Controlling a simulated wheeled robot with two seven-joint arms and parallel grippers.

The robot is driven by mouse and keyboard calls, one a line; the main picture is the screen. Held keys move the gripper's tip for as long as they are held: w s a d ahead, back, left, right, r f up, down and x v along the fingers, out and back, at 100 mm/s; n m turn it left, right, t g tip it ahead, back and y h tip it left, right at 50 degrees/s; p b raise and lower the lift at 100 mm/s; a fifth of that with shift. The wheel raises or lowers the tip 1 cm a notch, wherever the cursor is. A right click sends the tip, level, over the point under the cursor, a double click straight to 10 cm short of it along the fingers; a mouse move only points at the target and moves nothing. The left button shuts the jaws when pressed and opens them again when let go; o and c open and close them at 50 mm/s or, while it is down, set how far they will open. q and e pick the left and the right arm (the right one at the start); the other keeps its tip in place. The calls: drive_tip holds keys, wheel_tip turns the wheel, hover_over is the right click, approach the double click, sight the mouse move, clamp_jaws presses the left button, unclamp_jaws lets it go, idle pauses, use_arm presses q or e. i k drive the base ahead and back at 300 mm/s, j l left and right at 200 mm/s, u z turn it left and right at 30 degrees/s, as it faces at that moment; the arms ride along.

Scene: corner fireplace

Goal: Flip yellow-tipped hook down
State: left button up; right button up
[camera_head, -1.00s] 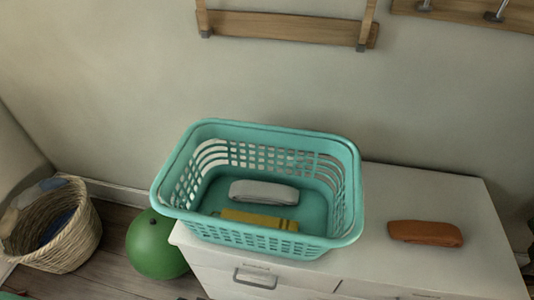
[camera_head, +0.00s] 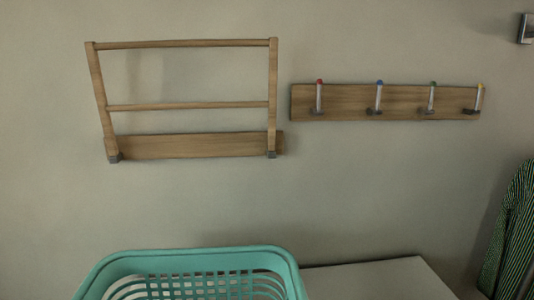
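A wooden hook rail (camera_head: 350,103) is on the wall at the right of the head view. It bears hooks with red (camera_head: 319,96), blue (camera_head: 378,97), green (camera_head: 432,98) and yellow tips. The yellow-tipped hook (camera_head: 478,98) is at the rail's right end and points up, leaning slightly right. The other hooks also point up. Neither of my grippers is in view.
A wooden wall rack (camera_head: 190,147) hangs left of the hook rail. A teal basket (camera_head: 190,262) stands below on a white cabinet (camera_head: 380,280). A striped item (camera_head: 515,235) is at the right edge. A switch (camera_head: 526,28) is at the upper right. The wall before the hooks is clear.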

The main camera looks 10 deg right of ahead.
sight(479, 86)
drive_tip(key=z, duration=1.55)
